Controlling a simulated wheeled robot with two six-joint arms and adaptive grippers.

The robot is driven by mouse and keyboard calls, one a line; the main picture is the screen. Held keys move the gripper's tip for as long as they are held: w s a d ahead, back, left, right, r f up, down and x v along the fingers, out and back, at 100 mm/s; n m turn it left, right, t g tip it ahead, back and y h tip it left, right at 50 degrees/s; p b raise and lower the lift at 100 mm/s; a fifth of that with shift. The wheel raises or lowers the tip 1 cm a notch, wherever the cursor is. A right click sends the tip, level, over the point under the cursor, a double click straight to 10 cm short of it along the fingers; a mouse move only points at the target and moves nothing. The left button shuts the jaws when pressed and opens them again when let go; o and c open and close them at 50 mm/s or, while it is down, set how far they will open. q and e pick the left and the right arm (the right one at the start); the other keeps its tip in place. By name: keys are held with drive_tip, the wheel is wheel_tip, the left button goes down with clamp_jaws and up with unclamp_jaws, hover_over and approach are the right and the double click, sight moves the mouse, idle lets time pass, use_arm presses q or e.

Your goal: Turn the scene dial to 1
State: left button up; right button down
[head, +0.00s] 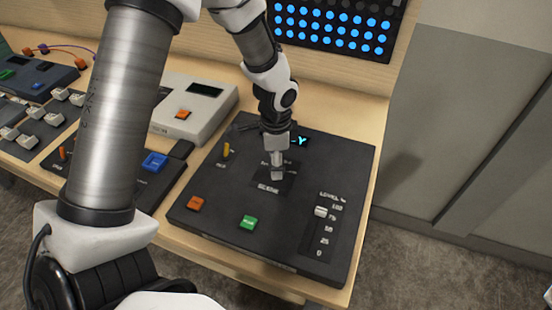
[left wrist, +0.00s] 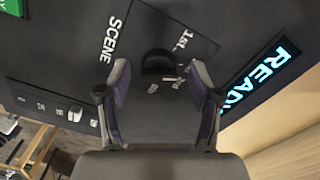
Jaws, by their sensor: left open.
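The scene dial (left wrist: 158,62) is a small dark round knob on the black console panel (head: 215,230). In the left wrist view it lies between and just beyond my fingertips, with the SCENE label to its left and position marks including "1st" beside it. My left gripper (left wrist: 159,78) is open, pointing down at the dial, with a finger on each side and no clear contact. In the head view my left gripper (head: 277,172) hides the dial. Which mark the dial points to cannot be told. My right gripper is out of view.
The panel also bears an orange button (head: 196,203), a green button (head: 248,222), a yellow toggle (head: 226,150) and a white level slider (head: 321,211). A lit display (left wrist: 258,78) reads READY. Other consoles stand to the left; an LED board (head: 335,25) is behind.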

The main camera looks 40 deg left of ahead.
use_arm(q)
drive_tip(key=shift+s+r, duration=0.1)
drive_tip(key=shift+s, duration=0.1)
drive_tip(key=c, duration=0.9)
drive_tip(key=shift+c, duration=1.2)
drive_tip(key=shift+n, duration=0.4)
drive_tip(key=n, duration=0.4)
drive_tip(key=shift+s+d, duration=0.1)
drive_tip(key=n, duration=0.5)
drive_tip(key=shift+d+f, duration=0.1)
drive_tip(key=shift+f, duration=0.1)
drive_tip(key=shift+n, duration=0.3)
